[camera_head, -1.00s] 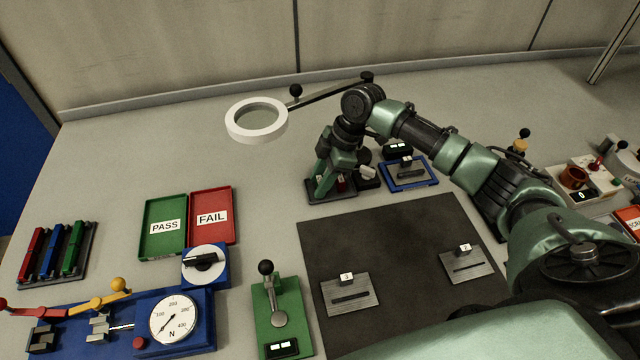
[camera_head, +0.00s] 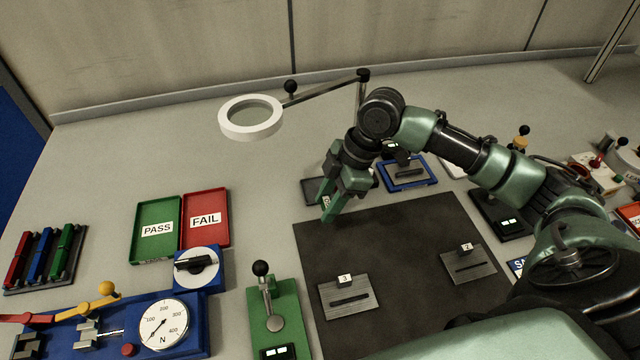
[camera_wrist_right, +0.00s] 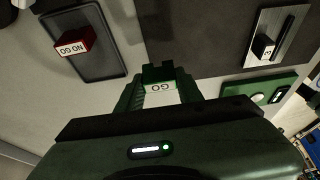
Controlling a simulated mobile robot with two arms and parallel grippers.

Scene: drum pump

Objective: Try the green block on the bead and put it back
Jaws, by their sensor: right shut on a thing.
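My right gripper (camera_head: 338,200) is over the far left edge of the dark mat (camera_head: 400,225). It is shut on the green block, whose white GO label (camera_wrist_right: 160,87) shows between the fingers in the wrist view; the fingers hide much of it. The red NO GO block (camera_wrist_right: 75,42) sits on the dark tray (camera_wrist_right: 100,68), beside the gripper. Metal plates 3 (camera_head: 345,309), 2 (camera_head: 462,276) and one in a blue frame (camera_head: 408,184) each carry a dark raised bead. The block is apart from these plates. My left gripper is not in view.
A ring magnifier (camera_head: 250,118) on an arm stands behind the mat. The green PASS tray (camera_head: 155,245) and red FAIL tray (camera_head: 206,240) lie left. A green lever device (camera_head: 275,300) stands at the mat's left. The mat between the plates is clear.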

